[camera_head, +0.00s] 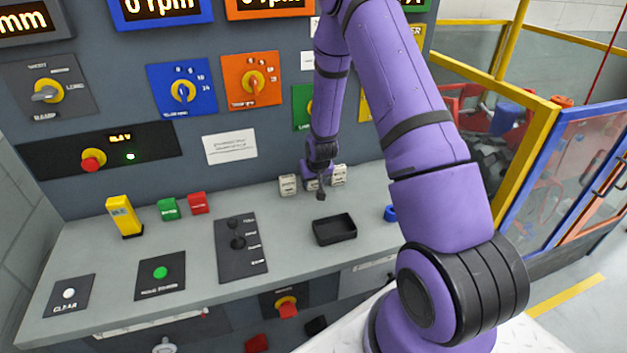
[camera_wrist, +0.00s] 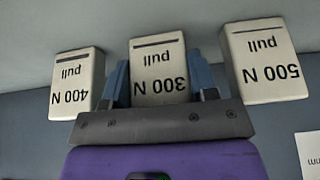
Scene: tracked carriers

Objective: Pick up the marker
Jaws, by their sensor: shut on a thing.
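My gripper (camera_wrist: 160,78) is shut on a pale block labelled "300 N pull" (camera_wrist: 158,62). Its blue-grey fingers lie along the block's two sides. A similar "400 N pull" block (camera_wrist: 77,82) stands to the left and a "500 N pull" block (camera_wrist: 262,62) to the right in the wrist view, where the labels appear upside down. In the head view my gripper (camera_head: 317,182) is low over the grey bench between two pale blocks (camera_head: 288,185) (camera_head: 339,174); the held block is mostly hidden there. I see nothing labelled as a marker.
On the bench (camera_head: 190,235), an empty black tray (camera_head: 334,230) stands just in front of my gripper, with a blue ring (camera_head: 390,213) to its right. A yellow block (camera_head: 123,215), a green block (camera_head: 168,209) and a red block (camera_head: 198,202) stand left. The control panel (camera_head: 215,110) rises behind.

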